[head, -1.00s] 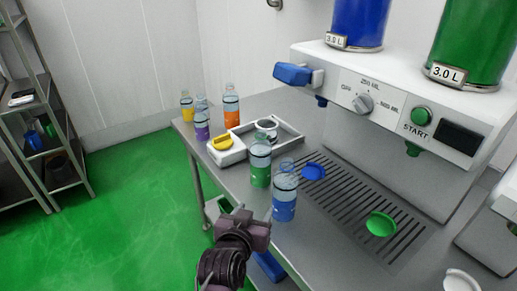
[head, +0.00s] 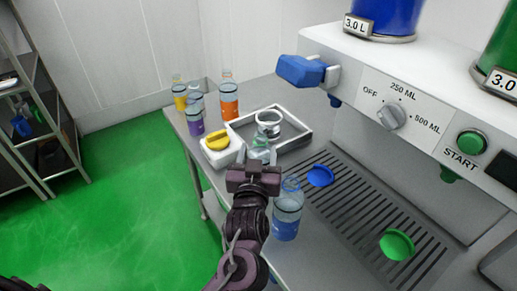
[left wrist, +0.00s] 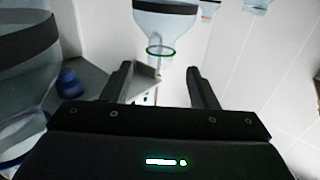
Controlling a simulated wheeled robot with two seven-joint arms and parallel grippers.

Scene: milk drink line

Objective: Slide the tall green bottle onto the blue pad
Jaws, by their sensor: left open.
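The tall green bottle (head: 259,146) is mostly hidden behind my left gripper (head: 254,167) in the head view; only its clear upper part shows. In the left wrist view, a clear bottle with a green ring at its neck (left wrist: 163,22) is just beyond the two fingers (left wrist: 160,75), which are apart with nothing between them. The blue pad (head: 320,176) lies empty on the slotted grate, right of the green bottle. My right gripper is not in view.
A green pad (head: 397,244) lies right on the grate (head: 350,205).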

